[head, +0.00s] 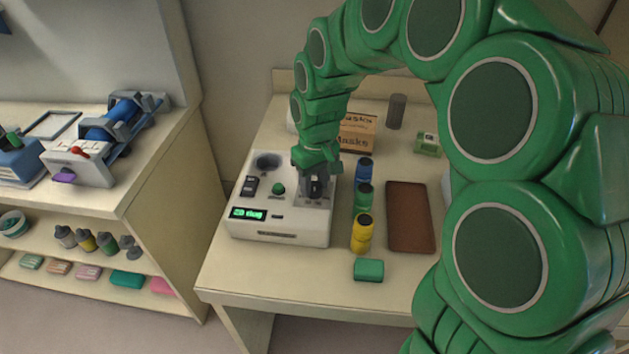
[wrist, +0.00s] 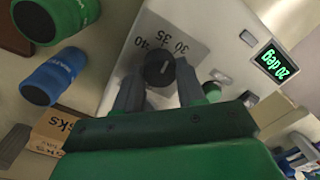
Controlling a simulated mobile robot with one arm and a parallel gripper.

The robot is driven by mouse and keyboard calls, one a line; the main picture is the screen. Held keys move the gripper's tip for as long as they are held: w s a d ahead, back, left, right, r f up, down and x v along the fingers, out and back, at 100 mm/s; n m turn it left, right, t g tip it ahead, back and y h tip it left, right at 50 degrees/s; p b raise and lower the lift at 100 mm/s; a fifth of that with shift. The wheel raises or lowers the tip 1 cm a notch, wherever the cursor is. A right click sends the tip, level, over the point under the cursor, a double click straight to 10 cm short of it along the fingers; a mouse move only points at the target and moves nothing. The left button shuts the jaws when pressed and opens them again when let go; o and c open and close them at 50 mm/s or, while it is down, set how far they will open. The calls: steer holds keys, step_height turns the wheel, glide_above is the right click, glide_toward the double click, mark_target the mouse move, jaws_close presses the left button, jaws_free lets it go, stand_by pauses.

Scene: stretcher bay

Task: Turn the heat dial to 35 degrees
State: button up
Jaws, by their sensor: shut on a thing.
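The white heat unit (head: 290,234) stands on the table, with a lit green display (head: 247,214) on its front left. In the wrist view the display (wrist: 276,63) reads 20 deg. My gripper (head: 314,192) reaches down onto the right side of the unit. In the wrist view my gripper (wrist: 158,80) is shut on the dark round heat dial (wrist: 159,70), one finger on each side. A grey scale plate beside the dial shows the marks 30, 35 and 40. The dial's pointer is too dark to read clearly, and in the head view the gripper mostly hides the dial.
A green button (head: 278,188) and a black switch (head: 250,186) sit on the unit left of my gripper. Blue, green and yellow bottles (head: 362,226) stand close on its right.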

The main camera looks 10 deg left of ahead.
mark_target(315, 184)
steer(key=shift+n, duration=1.2)
steer(key=o, duration=1.1)
steer(key=shift+c, duration=0.2)
steer(key=shift+w+r, duration=0.15)
steer(key=shift+r, duration=3.8)
